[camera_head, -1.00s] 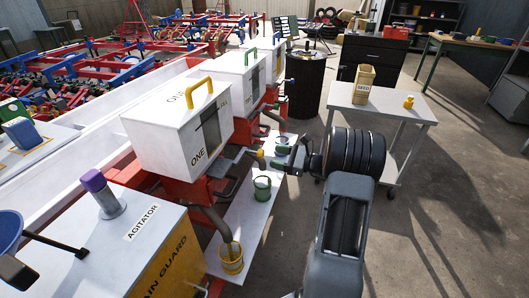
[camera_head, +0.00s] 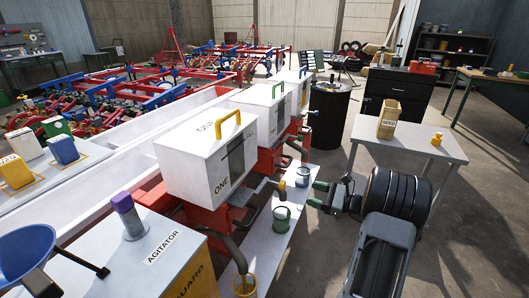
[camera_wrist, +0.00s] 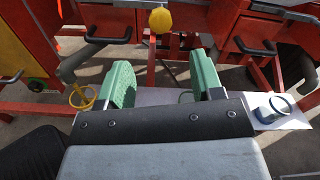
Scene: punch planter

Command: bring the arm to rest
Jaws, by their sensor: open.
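My arm reaches in from the lower right of the head view. My gripper (camera_head: 314,193) is beside the narrow white shelf board (camera_head: 262,250), at its right edge. In the wrist view my gripper (camera_wrist: 164,82) shows two green fingers spread apart, with nothing held between them. A green cup (camera_head: 282,219) stands on the board, left of the gripper and apart from it. A blue-grey cup (camera_head: 302,177) stands farther along the board, just behind the fingers. A yellow cup (camera_head: 244,286) is at the near end, below a grey spout.
White hopper boxes (camera_head: 205,165) on red frames line the left of the board. A white-topped table (camera_head: 420,148) with a tan seed box (camera_head: 389,119) and a yellow object (camera_head: 437,139) stands right, behind my arm. A black drum (camera_head: 328,120) stands beyond. Floor at right is open.

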